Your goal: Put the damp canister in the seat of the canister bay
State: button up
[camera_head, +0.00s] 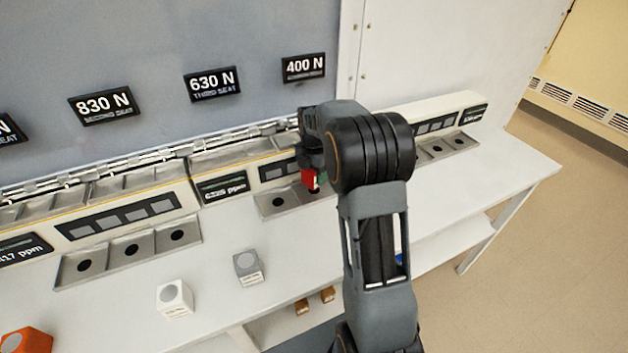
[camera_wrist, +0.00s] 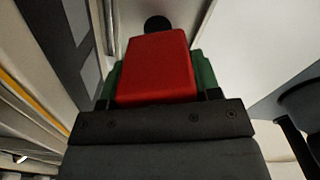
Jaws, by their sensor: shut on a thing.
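My gripper (camera_head: 311,168) is shut on a red block-shaped canister (camera_head: 308,180), pointing down at the bench. In the wrist view the red canister (camera_wrist: 155,70) fills the middle, with green parts showing on both sides of it. A dark round hole (camera_wrist: 157,22) shows just beyond its far end. In the head view the canister is over the right part of a small metal seat tray (camera_head: 262,206), in front of a low white unit. One dark seat hole (camera_head: 278,202) is open and empty to its left. I cannot tell whether the canister touches the tray. No label on it is readable.
A grey canister (camera_head: 248,268), a white canister (camera_head: 174,298) and an orange one (camera_head: 26,341) stand on the white bench (camera_head: 215,250). Other seat trays lie left (camera_head: 100,268) and right (camera_head: 455,143). Signs hang on the back wall. My arm hides part of the bench.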

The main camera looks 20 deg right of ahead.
aim_at(314, 181)
jog(key=shift+w+d+f, duration=0.1)
jog(key=shift+f, duration=0.8)
jog(key=shift+w+d+f, duration=0.1)
jog(key=shift+f, duration=0.8)
